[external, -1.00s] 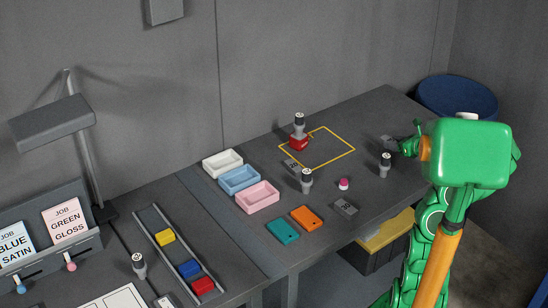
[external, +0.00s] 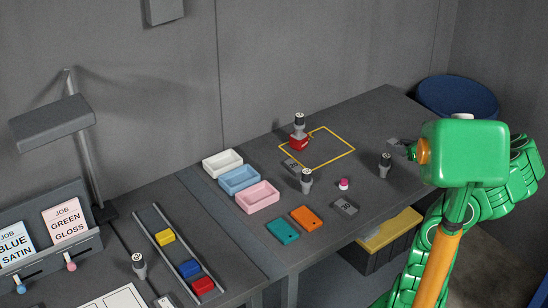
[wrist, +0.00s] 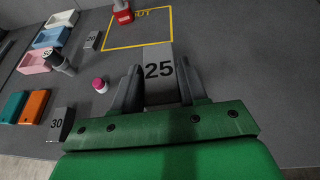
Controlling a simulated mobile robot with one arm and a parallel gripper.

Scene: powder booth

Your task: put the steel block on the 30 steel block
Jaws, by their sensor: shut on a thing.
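The grey steel block marked 25 (wrist: 158,58) sits between the fingers of my gripper (wrist: 160,85) in the wrist view, and the gripper is shut on it. In the external view that block (external: 395,143) shows at the right of the table, partly hidden by my gripper (external: 409,150). I cannot tell whether it touches the table. The 30 steel block (external: 345,206) lies near the table's front edge with nothing on it. It also shows at the lower left of the wrist view (wrist: 59,121), left of my gripper and apart from it.
The 20 block (external: 292,166) lies by the yellow outline (external: 345,137). Teal (external: 283,231) and orange (external: 306,217) plates lie left of the 30 block.

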